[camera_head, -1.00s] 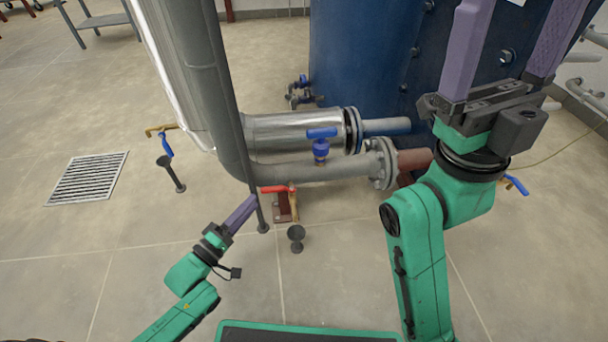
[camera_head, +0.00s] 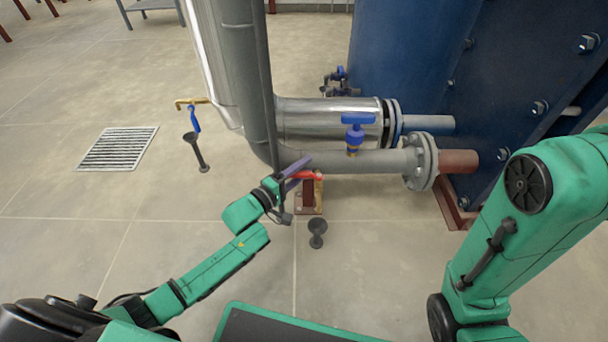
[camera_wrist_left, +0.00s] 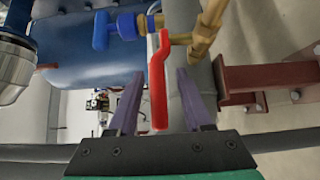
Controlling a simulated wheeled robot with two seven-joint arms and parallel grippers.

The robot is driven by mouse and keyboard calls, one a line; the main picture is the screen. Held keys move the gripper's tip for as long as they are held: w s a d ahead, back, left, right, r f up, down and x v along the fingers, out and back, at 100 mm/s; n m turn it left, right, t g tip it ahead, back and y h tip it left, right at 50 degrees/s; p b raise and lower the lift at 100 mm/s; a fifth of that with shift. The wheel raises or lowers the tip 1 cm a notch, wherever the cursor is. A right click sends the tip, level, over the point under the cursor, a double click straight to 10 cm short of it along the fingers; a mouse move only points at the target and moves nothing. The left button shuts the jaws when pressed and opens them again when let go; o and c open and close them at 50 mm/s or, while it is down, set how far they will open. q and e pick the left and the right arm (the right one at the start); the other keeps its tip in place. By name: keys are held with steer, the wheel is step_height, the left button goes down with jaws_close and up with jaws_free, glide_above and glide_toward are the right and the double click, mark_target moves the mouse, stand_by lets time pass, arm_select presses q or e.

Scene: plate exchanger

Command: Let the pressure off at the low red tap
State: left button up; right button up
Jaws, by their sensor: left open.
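The low red tap's lever (camera_head: 302,176) shows in the head view beside the grey pipe, close to my left gripper's purple fingers (camera_head: 298,166). In the left wrist view the red lever (camera_wrist_left: 158,88) runs lengthwise between the two open fingers (camera_wrist_left: 160,76), with a gap on each side. Its upper end meets a brass valve body (camera_wrist_left: 205,35). My left gripper is open and holds nothing. In the head view its fingers partly hide the tap. My right arm (camera_head: 530,220) shows at the right; its gripper is out of view.
A black funnel (camera_head: 317,228) stands below the tap. A blue-handled valve (camera_head: 355,130) sits on the grey pipe (camera_head: 350,162). A brown steel support (camera_head: 308,195) is close to the tap. The floor left of it is open, with a drain grate (camera_head: 118,148).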

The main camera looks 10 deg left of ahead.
arm_select(q)
steer(key=shift+w+d, duration=0.1)
steer(key=shift+w, duration=0.1)
jaws_close()
stand_by(1.3)
